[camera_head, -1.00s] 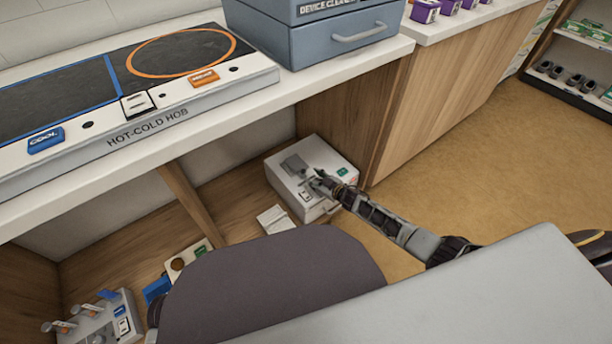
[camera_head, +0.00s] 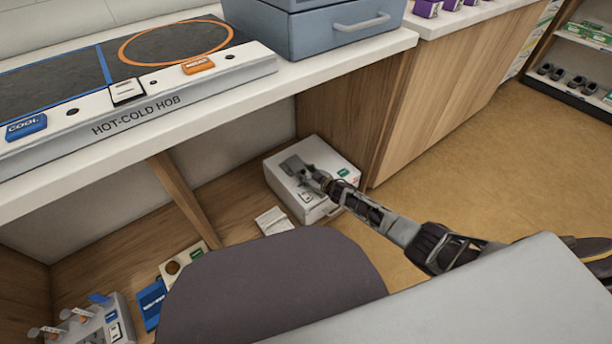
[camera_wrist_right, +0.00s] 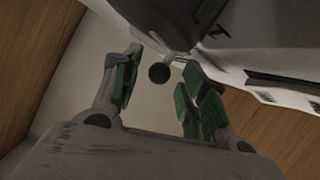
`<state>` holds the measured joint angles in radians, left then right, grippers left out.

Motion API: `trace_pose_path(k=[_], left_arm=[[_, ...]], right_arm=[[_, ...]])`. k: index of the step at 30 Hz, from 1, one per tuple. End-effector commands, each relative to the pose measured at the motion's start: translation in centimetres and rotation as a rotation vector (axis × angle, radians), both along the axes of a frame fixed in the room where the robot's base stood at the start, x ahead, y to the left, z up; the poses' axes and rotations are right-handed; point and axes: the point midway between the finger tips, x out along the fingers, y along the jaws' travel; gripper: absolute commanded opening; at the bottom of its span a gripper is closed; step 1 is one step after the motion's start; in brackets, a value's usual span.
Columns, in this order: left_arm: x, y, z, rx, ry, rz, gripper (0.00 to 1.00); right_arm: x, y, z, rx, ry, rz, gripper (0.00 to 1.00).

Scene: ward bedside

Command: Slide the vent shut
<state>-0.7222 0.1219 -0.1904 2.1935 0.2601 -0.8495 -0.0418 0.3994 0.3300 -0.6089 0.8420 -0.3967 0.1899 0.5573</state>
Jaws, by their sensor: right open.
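A white box (camera_head: 326,158) sits on the low shelf under the counter, with a grey plate (camera_head: 291,164) on its top; this looks like the vent and its slide. My right gripper (camera_head: 318,180) is over the box top, just beside the grey plate. In the right wrist view, the open gripper (camera_wrist_right: 160,68) has its green-padded fingers on either side of a small dark round knob (camera_wrist_right: 159,73). I cannot tell whether they touch it. The white box (camera_wrist_right: 285,45) fills the upper right there. My left gripper is not in view.
The counter (camera_head: 200,100) with the hot-cold hob (camera_head: 165,90) overhangs the shelf. A wooden panel (camera_head: 345,110) stands right behind the box. A small white item (camera_head: 274,221) and other devices (camera_head: 90,322) lie to the left. The floor (camera_head: 470,140) at right is clear.

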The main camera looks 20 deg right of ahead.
Motion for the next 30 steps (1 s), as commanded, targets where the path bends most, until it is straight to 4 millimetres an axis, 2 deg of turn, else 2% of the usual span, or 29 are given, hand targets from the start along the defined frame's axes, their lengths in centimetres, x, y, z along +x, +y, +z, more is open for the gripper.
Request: trace_pose_path(k=[10, 20, 30], left_arm=[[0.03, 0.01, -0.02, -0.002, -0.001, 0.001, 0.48], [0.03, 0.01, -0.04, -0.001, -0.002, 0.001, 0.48], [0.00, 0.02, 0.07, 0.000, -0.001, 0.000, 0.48]], right_arm=[[0.11, 0.02, 0.02, 0.000, 0.000, 0.000, 0.43], [0.10, 0.00, 0.00, 0.000, 0.000, 0.000, 0.01], [-0.07, 0.45, 0.00, 0.001, 0.000, 0.000, 0.00]])
